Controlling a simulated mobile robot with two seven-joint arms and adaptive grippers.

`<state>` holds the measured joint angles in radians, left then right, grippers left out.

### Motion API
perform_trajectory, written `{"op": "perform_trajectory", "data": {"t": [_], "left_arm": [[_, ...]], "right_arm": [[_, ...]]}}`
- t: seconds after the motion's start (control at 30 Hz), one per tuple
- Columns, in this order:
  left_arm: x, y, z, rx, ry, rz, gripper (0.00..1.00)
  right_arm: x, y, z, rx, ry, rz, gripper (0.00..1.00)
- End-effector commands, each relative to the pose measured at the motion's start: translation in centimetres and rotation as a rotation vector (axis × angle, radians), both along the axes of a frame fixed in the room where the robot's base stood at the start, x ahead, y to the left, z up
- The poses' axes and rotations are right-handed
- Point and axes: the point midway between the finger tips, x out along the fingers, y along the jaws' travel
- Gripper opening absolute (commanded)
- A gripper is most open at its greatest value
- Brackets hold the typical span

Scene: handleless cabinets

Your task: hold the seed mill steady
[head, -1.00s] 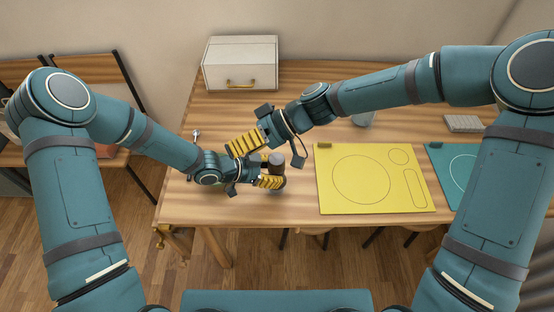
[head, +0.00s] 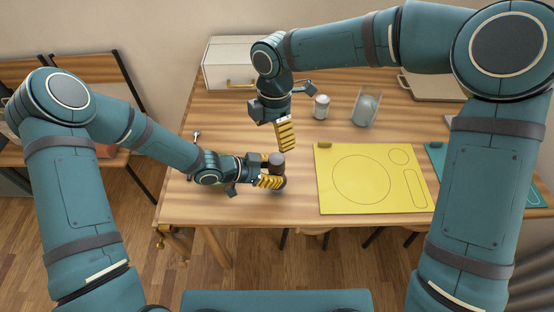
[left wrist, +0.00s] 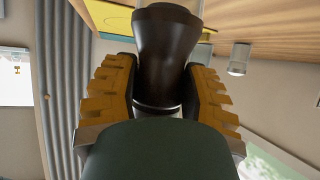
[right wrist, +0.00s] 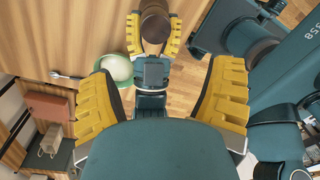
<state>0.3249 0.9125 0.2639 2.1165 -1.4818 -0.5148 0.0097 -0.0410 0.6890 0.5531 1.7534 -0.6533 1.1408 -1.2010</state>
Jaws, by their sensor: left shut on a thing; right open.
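The seed mill (head: 276,161) is a dark brown, waisted upright body near the front edge of the table. My left gripper (head: 271,173) is shut on it from the left, one yellow finger on each side. My right gripper (head: 286,138) is open and empty, above and just behind the mill, pointing down. In the right wrist view the mill's round top (right wrist: 154,26) shows beyond the open fingers, between my left gripper's fingers.
A yellow mat (head: 375,180) with drawn outlines lies right of the mill, and a teal mat (head: 452,170) lies beyond it. A white box (head: 219,66) is at the back. A spoon (head: 196,137) lies at left.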

Motion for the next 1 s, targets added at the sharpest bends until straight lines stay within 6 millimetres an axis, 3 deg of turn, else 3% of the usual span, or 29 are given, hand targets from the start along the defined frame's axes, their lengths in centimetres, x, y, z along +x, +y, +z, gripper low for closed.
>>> {"op": "perform_trajectory", "data": {"t": [0.13,0.27,0.7,1.0], "left_arm": [[0.0,0.1,-0.1,0.003,0.001,0.001,0.21],[0.0,0.1,-0.1,0.003,0.001,0.001,0.21],[0.0,0.1,-0.1,0.002,0.001,0.000,0.21],[0.0,0.1,-0.1,0.003,0.002,0.000,0.21]], "right_arm": [[0.7,-0.4,0.1,-0.038,-0.036,0.031,0.81],[0.8,-0.5,-0.9,-0.045,-0.040,0.035,0.81],[0.4,-0.7,-8.9,-0.040,-0.038,0.035,0.81],[0.4,-0.7,-11.5,-0.040,-0.042,0.033,0.81]]}}
